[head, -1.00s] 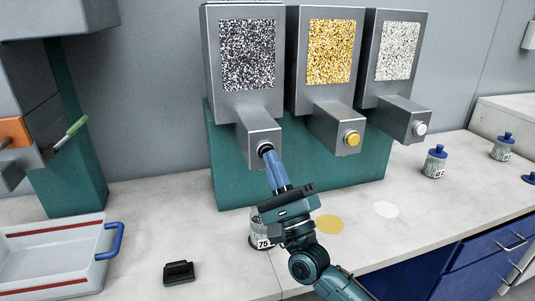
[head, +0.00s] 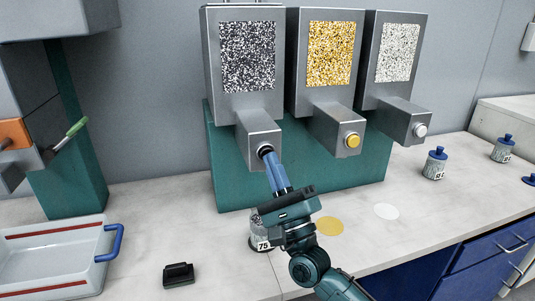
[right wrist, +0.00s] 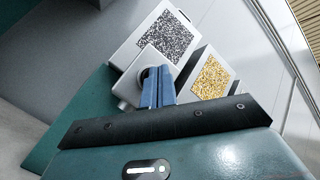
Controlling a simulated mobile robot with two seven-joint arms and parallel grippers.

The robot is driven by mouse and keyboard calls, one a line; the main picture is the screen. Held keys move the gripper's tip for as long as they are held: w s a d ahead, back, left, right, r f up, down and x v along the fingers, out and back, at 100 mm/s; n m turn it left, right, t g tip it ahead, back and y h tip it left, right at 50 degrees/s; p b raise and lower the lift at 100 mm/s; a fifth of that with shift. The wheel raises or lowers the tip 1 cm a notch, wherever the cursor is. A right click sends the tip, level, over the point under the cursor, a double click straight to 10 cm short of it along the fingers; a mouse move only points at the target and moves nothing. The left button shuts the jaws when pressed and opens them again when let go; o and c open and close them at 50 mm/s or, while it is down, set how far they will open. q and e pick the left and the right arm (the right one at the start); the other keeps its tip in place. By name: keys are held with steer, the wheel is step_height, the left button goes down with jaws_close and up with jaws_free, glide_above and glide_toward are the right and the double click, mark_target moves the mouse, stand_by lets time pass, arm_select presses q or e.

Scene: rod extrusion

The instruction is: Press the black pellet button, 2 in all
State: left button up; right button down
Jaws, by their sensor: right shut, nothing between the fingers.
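The black pellet dispenser (head: 246,104) is the leftmost of three grey dispensers, with a black-and-white speckled window. Its dark round button (head: 265,150) is on the front of its spout. My right gripper (head: 268,157) is shut and empty, its blue fingertips right at the button and partly covering it; I cannot tell if the button is pressed in. In the right wrist view the fingers (right wrist: 158,72) overlap the button on the spout. A jar labelled 75 (head: 261,244) stands on the counter below, partly hidden by my gripper. My left gripper is not in view.
The yellow-button (head: 352,141) and white-button (head: 420,130) dispensers stand to the right. Yellow (head: 330,226) and white (head: 387,211) discs mark the counter. Blue-lidded jars (head: 435,164) are farther right. A white tray (head: 50,278) and a small black block (head: 178,274) are at left.

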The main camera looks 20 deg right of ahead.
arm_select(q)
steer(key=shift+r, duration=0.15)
arm_select(e)
steer(key=shift+s, duration=0.55)
arm_select(q)
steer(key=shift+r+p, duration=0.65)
steer(key=shift+p, duration=0.1)
arm_select(e)
steer(key=s, duration=0.5)
steer(key=shift+d, duration=0.1)
